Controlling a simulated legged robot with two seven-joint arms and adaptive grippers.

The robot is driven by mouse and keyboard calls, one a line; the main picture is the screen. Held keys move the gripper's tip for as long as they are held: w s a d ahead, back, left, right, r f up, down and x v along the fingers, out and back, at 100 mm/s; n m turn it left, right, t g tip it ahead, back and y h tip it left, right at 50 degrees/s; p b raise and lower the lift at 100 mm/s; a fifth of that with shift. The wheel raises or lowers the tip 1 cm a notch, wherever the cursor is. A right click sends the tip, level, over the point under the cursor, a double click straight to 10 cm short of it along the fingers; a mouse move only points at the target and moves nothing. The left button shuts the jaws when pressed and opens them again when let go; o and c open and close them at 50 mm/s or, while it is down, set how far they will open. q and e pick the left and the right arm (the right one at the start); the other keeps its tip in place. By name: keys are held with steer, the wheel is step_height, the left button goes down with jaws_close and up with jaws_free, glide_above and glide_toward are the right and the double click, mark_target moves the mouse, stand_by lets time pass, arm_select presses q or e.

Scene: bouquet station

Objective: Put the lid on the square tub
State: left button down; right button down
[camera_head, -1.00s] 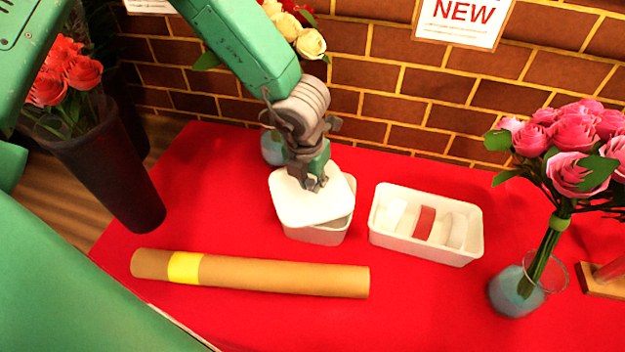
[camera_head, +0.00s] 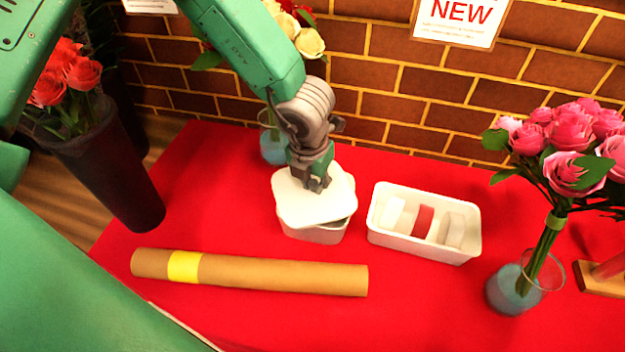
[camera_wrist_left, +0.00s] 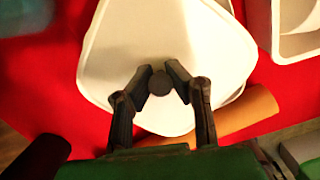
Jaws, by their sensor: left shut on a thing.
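The white lid (camera_head: 300,206) is in my left gripper (camera_head: 318,186), which is shut on the knob in its middle. In the left wrist view the fingers of the left gripper (camera_wrist_left: 160,80) close around the dark round knob (camera_wrist_left: 160,84) of the lid (camera_wrist_left: 125,40). The square tub (camera_head: 318,235) is directly below the lid, and its near wall shows under the lid's edge. The lid covers most of the tub's opening but looks turned and a little off to the left. I cannot tell whether it touches the rim. My right gripper is not in view.
A white tray (camera_head: 385,237) with ribbon rolls stands right of the tub. A cardboard tube (camera_head: 270,276) with a yellow band lies in front. A small vase (camera_head: 272,148) is behind the gripper. Pink roses stand in a glass vase (camera_head: 508,290) at right. Red cloth is bare between them.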

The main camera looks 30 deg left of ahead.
arm_select(q)
steer(key=shift+d+r, duration=0.1)
steer(key=shift+d, duration=0.2)
steer(key=c, duration=1.5)
jaws_free()
steer(key=shift+d, duration=0.15)
steer(key=o, duration=0.5)
steer(key=shift+a, duration=0.4)
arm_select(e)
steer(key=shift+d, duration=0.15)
arm_select(q)
steer(key=shift+d, duration=0.1)
steer(key=shift+d+r+p, duration=0.1)
steer(key=shift+r+p, duration=0.15)
steer(key=shift+p, duration=0.05)
steer(key=shift+r+p, duration=3.2)
steer(key=shift+r, duration=0.05)
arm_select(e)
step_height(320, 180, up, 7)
